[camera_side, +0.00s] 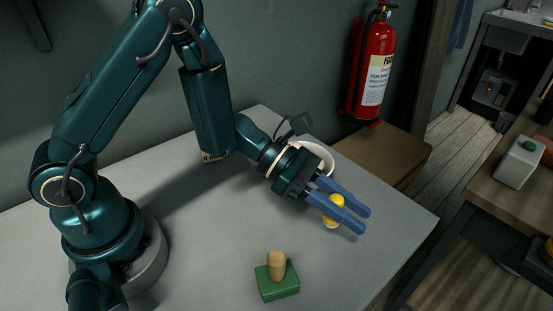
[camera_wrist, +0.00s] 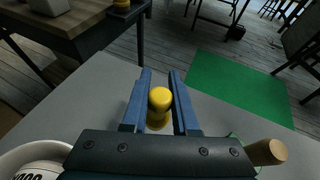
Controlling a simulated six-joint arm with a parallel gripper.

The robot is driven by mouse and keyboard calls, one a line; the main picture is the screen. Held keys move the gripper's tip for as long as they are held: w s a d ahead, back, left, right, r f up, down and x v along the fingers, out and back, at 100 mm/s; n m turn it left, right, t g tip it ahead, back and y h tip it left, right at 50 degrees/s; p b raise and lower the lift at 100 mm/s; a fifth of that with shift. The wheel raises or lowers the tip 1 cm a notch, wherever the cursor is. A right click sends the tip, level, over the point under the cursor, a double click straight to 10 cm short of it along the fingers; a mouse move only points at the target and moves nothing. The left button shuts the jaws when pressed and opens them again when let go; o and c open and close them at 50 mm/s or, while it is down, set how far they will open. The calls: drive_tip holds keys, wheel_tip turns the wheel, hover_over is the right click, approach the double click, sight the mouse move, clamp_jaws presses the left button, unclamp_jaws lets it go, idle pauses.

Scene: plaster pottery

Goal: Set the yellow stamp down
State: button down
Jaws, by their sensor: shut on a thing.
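The yellow stamp (camera_side: 331,223) has a rounded yellow top and is upright or nearly so. My gripper (camera_side: 362,221) is shut on it, with one blue finger on each side, above the right part of the grey table. In the wrist view the yellow stamp (camera_wrist: 160,98) sits between the two blue fingers of my gripper (camera_wrist: 160,72). The fingers hide part of its body. I cannot tell whether its base touches the table.
A green stamp (camera_side: 278,283) with a wooden handle stands near the table's front. A white bowl (camera_side: 329,155) with something inside stands behind my gripper. The grey table (camera_side: 215,245) is bare left of the green stamp.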

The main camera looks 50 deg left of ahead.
drive_tip(key=shift+d+f, duration=0.35)
drive_tip(key=shift+d, duration=0.1)
drive_tip(key=shift+f, duration=1.9)
drive_tip(key=shift+f, duration=0.2)
drive_tip(key=c, duration=0.7)
unclamp_jaws()
drive_tip(key=shift+r, duration=0.1)
